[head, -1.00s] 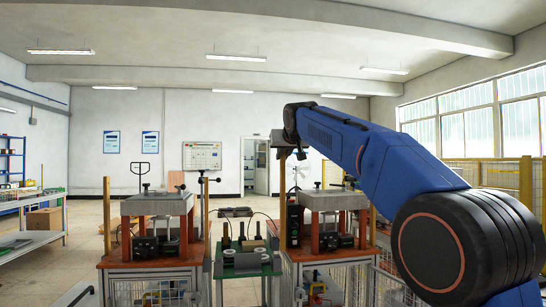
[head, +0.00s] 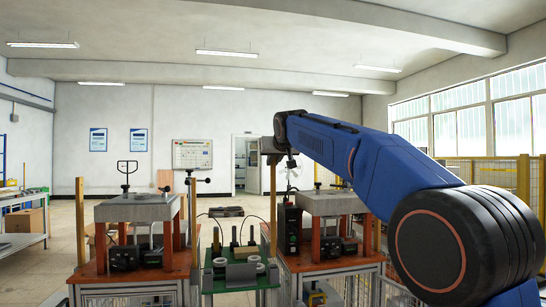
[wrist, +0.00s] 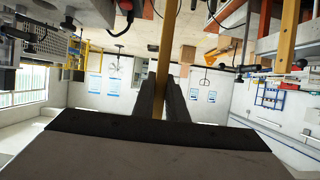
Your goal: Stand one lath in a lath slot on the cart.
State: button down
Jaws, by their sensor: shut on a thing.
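My gripper (wrist: 165,98) is shut on a lath (wrist: 167,45), a pale yellow wooden strip that runs up between the two dark fingers in the wrist view. In the head view the held lath (head: 273,195) hangs upright below the end of my blue arm. Its lower end is near the gap between the green cart (head: 240,283) and the right orange-topped station; I cannot tell whether it touches anything. Other laths stand upright at the left station, at its left corner (head: 80,222) and right corner (head: 195,222). No empty slot can be made out.
The left station (head: 140,207) and right station (head: 333,203) carry grey plates on orange legs, with the green cart between them. A dark control box (head: 290,228) stands close to the held lath. A yellow fence (head: 490,180) is at the right. Open floor lies beyond.

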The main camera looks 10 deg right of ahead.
jog(key=shift+f, duration=1.85)
jog(key=shift+s+f, duration=0.15)
jog(key=shift+f, duration=2.85)
jog(key=c, duration=1.7)
grip_release()
jog(key=shift+s, duration=0.1)
send_near(274, 186)
jog(key=v, duration=0.6)
jog(key=shift+s, duration=0.15)
